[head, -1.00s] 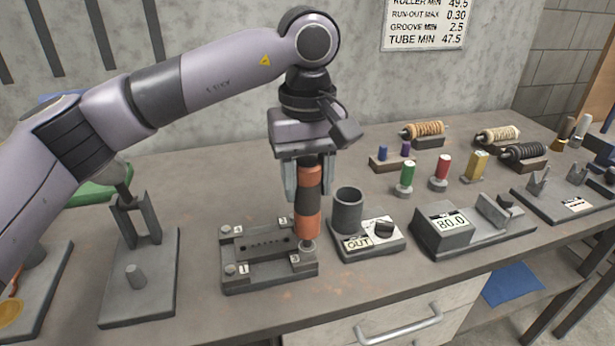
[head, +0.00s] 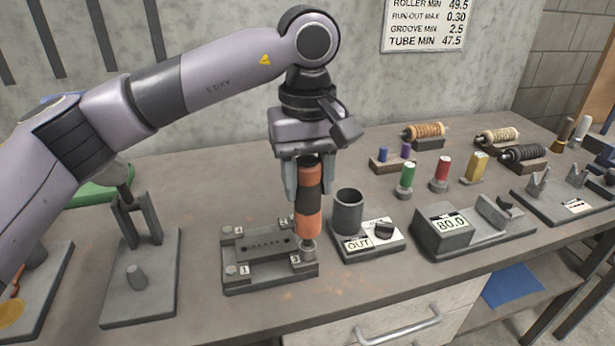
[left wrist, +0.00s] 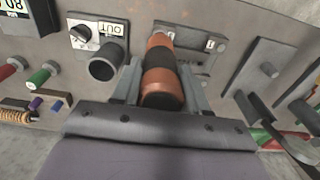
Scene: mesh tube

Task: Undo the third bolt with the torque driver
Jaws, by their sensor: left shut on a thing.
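The torque driver (head: 309,203), orange with a black band, stands upright in my left gripper (head: 306,190), which is shut on it. It also shows in the left wrist view (left wrist: 161,75) between the fingers. Its lower end is over the front right corner of a grey bolted block (head: 268,246), at the bolt marked 3 (head: 308,252). A grey piece shows below the orange grip there; I cannot tell driver tip from bolt head. Bolts 1 (head: 231,269), 4 (head: 227,230) and 2 sit at the other corners. My right gripper is not in view.
Right of the block stands a base with a grey cup (head: 348,210), a dial (head: 384,231) and an OUT label. Further right is a gauge reading 80.0 (head: 446,232). A grey stand (head: 140,270) is at the left. Coloured cylinders and rollers stand behind.

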